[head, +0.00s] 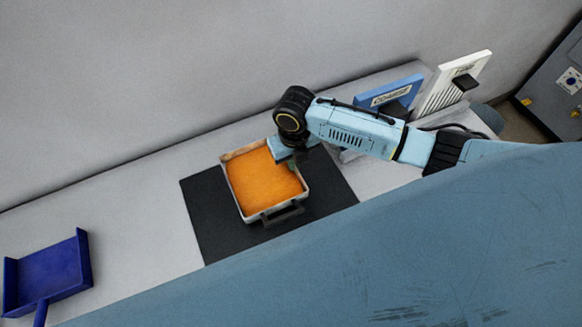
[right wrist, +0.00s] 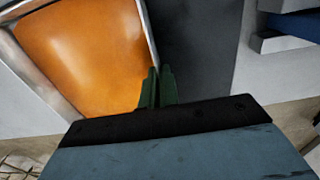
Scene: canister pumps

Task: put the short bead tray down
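The short bead tray (head: 265,216) is a shallow pale metal tray filled with orange beads, with a dark handle on its near side. In the head view it is over the black mat (head: 205,215); whether its base touches the mat I cannot tell. It also shows in the right wrist view (right wrist: 50,88), upper left. My right gripper (head: 291,163) is at the tray's right rim. In the right wrist view its green fingers (right wrist: 158,88) are close together, with the rim running in between them. The arm hides part of the rim. My left gripper is not in view.
A blue dustpan-like scoop (head: 48,272) lies at the far left. A blue "COARSE" sign (head: 390,92) and a white slotted panel (head: 452,85) stand at the back right. The light bench (head: 135,205) is clear between the scoop and the mat.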

